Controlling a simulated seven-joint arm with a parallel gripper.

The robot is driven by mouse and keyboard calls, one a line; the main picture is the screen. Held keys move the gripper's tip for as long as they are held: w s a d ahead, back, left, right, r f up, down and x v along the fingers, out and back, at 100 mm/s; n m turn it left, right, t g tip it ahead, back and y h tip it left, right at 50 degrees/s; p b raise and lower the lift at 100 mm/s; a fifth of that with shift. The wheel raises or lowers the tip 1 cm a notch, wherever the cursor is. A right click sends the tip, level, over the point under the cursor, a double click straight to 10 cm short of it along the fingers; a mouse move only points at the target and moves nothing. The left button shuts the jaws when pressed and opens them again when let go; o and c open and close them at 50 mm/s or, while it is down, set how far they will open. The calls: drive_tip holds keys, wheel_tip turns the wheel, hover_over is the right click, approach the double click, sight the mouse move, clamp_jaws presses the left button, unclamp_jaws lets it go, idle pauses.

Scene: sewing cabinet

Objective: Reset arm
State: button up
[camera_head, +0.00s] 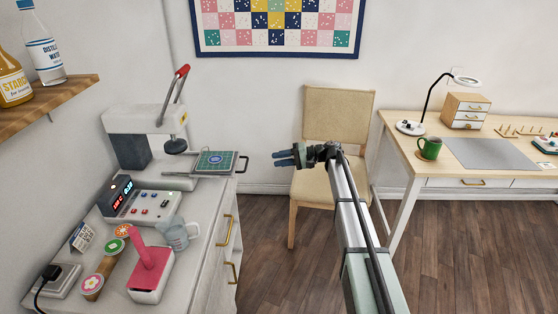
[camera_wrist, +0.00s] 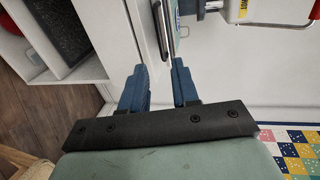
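My arm (camera_head: 357,235) reaches from the lower right into the middle of the room. My gripper (camera_head: 285,157) points left, in front of the chair and just right of the heat press tray handle (camera_head: 243,163). In the wrist view my gripper (camera_wrist: 159,75) shows two blue fingers with a gap between them. It is open, and nothing shows between the fingers. The heat press tray (camera_head: 212,163) extends to the right from the press and carries a green patterned piece with a blue centre. The tray edge shows in the wrist view ahead of the fingers, apart from them.
The white heat press (camera_head: 145,135), control box (camera_head: 135,197), pink-handled tool (camera_head: 150,265) and clear jug (camera_head: 178,232) stand on the left cabinet. A chair (camera_head: 338,105) stands behind my gripper.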

drive_tip(key=s+d+f+h, duration=0.4)
drive_tip(key=s+d+f, duration=0.1)
drive_tip(key=s+f, duration=0.45)
drive_tip(key=s+d+f+h, duration=0.5)
drive_tip(key=s+f, duration=0.3)
drive_tip(key=f, duration=0.3)
drive_tip(key=s+d+f+h, duration=0.4)
drive_tip(key=s+d+f, duration=0.1)
drive_tip(key=s+f, duration=0.45)
drive_tip(key=s+d+f+g+h, duration=0.1)
drive_tip(key=s+f, duration=0.4)
drive_tip(key=s, duration=0.8)
drive_tip(key=s+d+f+g, duration=0.2)
drive_tip(key=s+f, duration=0.3)
drive_tip(key=s, duration=0.8)
drive_tip(key=s+d+f+g+h, duration=0.1)
drive_tip(key=s+f, duration=0.5)
drive_tip(key=s, duration=0.7)
drive_tip(key=d+g, duration=0.1)
drive_tip(key=g, duration=0.1)
drive_tip(key=shift+d+g+h, duration=0.3)
drive_tip(key=shift+g, duration=0.1)
drive_tip(key=shift+s, duration=0.1)
